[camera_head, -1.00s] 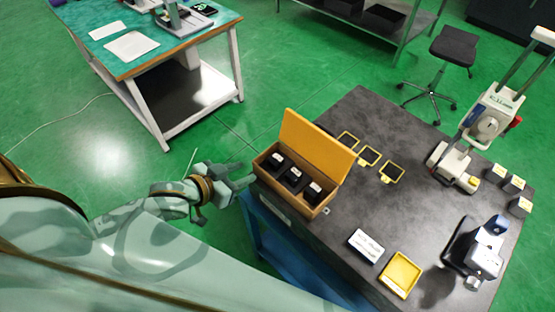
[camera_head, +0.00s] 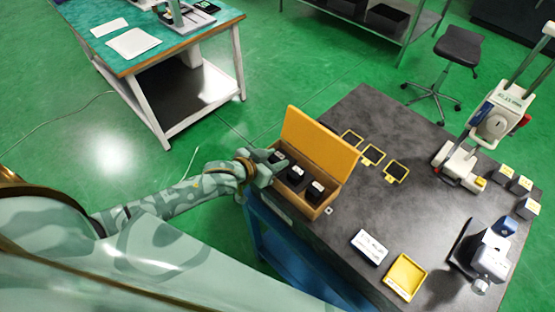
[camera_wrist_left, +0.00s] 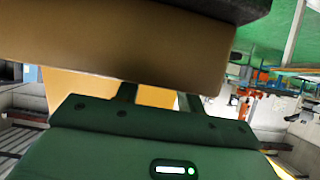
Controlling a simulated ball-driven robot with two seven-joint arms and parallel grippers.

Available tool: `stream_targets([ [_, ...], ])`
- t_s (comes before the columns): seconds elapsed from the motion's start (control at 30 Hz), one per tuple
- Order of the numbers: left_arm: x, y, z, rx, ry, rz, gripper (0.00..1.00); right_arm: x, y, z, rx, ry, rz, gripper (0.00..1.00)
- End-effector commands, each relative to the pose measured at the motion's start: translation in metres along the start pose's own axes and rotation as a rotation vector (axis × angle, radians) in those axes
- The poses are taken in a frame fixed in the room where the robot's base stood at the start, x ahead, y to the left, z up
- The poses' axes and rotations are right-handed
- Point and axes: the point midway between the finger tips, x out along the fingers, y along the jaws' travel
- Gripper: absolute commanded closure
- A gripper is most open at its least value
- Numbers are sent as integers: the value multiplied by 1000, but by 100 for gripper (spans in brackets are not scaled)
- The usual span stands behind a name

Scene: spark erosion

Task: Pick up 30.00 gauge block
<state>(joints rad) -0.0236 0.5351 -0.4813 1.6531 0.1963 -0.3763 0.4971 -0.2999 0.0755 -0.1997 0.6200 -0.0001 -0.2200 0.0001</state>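An open wooden box (camera_head: 294,199) with a raised yellow lid (camera_head: 318,142) stands at the near left edge of the dark table. It holds a row of black blocks with white labels: a left one (camera_head: 278,157), a middle one (camera_head: 296,174) and a right one (camera_head: 315,190). The labels are too small to read, so I cannot tell which is 30.00. My left gripper (camera_head: 272,168) is at the box's left end, by the left block and partly hiding it. In the left wrist view its fingers (camera_wrist_left: 158,96) stand apart, with the box wall (camera_wrist_left: 120,55) close ahead. My right gripper is out of view.
Three yellow-framed pads (camera_head: 373,155) lie behind the box. A labelled white card (camera_head: 369,247) and a yellow tray (camera_head: 405,277) lie at the front. A white stand instrument (camera_head: 490,120), a blue-and-white device (camera_head: 485,252) and small grey blocks (camera_head: 520,185) occupy the right.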

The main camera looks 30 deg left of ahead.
Motion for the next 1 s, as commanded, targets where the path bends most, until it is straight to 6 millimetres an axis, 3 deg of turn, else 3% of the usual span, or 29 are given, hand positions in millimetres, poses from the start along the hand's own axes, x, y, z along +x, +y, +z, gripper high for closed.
stream_targets([
  [0.07, 0, 0, 0, 0, 0, 0, 67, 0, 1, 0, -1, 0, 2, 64],
  [0.17, 0, 0, 0, 0, 0, 0, 95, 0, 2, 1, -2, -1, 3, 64],
  [0.2, 0, 0, 0, 0, 0, 0, 99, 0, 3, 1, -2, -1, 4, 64],
  [0.47, -1, 0, -2, -1, 2, 0, 99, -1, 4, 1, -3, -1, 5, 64],
  [0.67, -9, 0, -17, 0, 4, 0, 99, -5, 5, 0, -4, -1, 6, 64],
  [0.77, -20, 3, -33, -2, 4, 2, 99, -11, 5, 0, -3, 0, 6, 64],
  [1.0, -71, 38, -66, -4, 4, 3, 99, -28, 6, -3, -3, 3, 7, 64],
])
